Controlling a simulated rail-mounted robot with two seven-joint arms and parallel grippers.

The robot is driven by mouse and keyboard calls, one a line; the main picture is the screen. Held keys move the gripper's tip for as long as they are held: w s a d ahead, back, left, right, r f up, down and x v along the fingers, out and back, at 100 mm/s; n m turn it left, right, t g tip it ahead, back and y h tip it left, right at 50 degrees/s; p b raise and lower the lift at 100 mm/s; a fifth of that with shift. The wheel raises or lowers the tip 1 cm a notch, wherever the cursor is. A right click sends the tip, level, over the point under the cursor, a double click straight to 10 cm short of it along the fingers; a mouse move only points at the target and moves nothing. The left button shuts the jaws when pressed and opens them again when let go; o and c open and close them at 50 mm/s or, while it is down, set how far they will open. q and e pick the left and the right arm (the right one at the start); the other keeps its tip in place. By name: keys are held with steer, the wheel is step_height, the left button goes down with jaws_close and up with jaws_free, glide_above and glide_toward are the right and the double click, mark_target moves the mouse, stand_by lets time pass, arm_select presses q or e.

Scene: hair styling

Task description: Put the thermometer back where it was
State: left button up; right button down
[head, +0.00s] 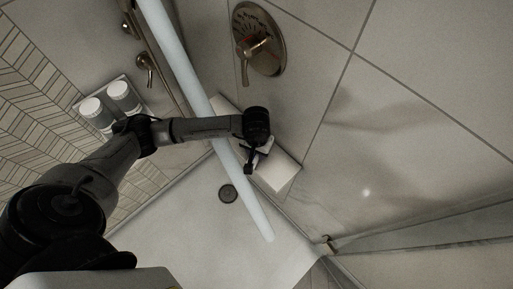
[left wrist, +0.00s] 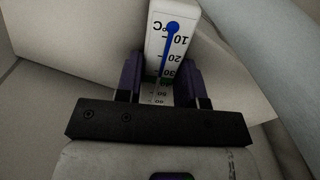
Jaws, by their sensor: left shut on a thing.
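The thermometer is a white strip with a blue column, a °C mark and number scale; in the left wrist view the thermometer (left wrist: 157,42) stands between my fingers. My left gripper (left wrist: 163,78) is shut on it, with purple fingers on either side of the strip. The lower part of its scale runs down behind the dark gripper bar. In the head view my left gripper (head: 252,160) is over a white block-like ledge (head: 281,178) by the wall. The thermometer is too small to make out clearly there. My right gripper is in neither view.
A shower valve (head: 258,40) is on the wall above the gripper. Two white-capped bottles (head: 120,95) stand on a shelf at the left. A long pale bar (head: 176,52) crosses the view close to my left arm. A drain (head: 228,194) is in the open floor.

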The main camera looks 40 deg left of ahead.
arm_select(q)
steer(key=shift+f, duration=0.1)
steer(key=shift+f, duration=0.1)
steer(key=o, duration=1)
steer(key=shift+c, duration=0.2)
